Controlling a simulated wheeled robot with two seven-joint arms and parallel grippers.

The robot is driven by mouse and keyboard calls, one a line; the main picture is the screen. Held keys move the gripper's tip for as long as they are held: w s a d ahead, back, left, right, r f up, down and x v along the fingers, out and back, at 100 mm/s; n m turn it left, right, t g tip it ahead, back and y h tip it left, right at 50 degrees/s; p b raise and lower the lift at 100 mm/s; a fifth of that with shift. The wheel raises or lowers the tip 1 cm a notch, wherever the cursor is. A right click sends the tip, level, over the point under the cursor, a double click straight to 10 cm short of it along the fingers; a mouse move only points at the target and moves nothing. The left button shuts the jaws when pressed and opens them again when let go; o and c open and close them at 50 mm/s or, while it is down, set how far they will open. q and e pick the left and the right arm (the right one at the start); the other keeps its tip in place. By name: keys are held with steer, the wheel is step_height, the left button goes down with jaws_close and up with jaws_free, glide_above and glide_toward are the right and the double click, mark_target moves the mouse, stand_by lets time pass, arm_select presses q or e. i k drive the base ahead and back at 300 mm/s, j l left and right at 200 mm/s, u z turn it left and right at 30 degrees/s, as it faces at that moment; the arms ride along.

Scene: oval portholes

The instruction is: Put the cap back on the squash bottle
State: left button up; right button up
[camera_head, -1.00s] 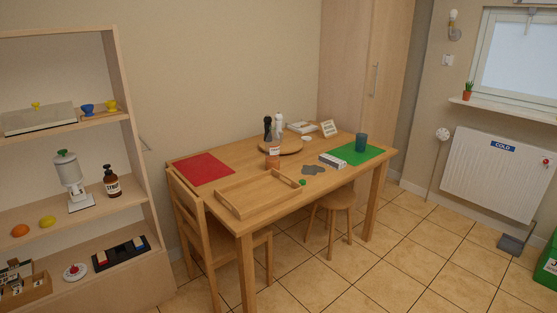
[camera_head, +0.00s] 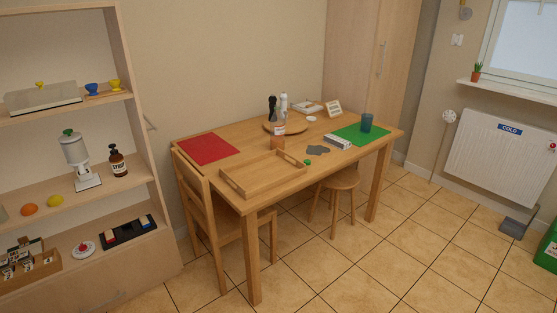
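An orange bottle (camera_head: 278,138) with a pale label stands upright on the wooden table (camera_head: 233,205), in front of a round wooden board. It looks like the squash bottle, but its top is too small to tell in detail. A small green thing (camera_head: 307,162), which looks like the cap, lies on the table near its front edge, right of the wooden tray and apart from the bottle. Neither of my grippers shows in the head view.
A wooden tray (camera_head: 262,182), a red mat (camera_head: 208,148), grey coasters (camera_head: 317,150), a white box (camera_head: 337,142) and a blue cup (camera_head: 366,122) are on the table.

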mark_target(277, 122)
steer(key=i+l+u, duration=0.15)
steer(key=u, duration=0.25)
steer(key=i+l+u, duration=0.15)
steer(key=l+u, duration=0.25)
steer(key=i+l+u, duration=0.1)
steer(key=u, duration=0.3)
steer(key=i+l+u, duration=0.3)
steer(key=l, duration=1.3)
steer(key=k+l+u, duration=0.1)
steer(key=l+u, duration=0.2)
steer(key=l, duration=2.15)
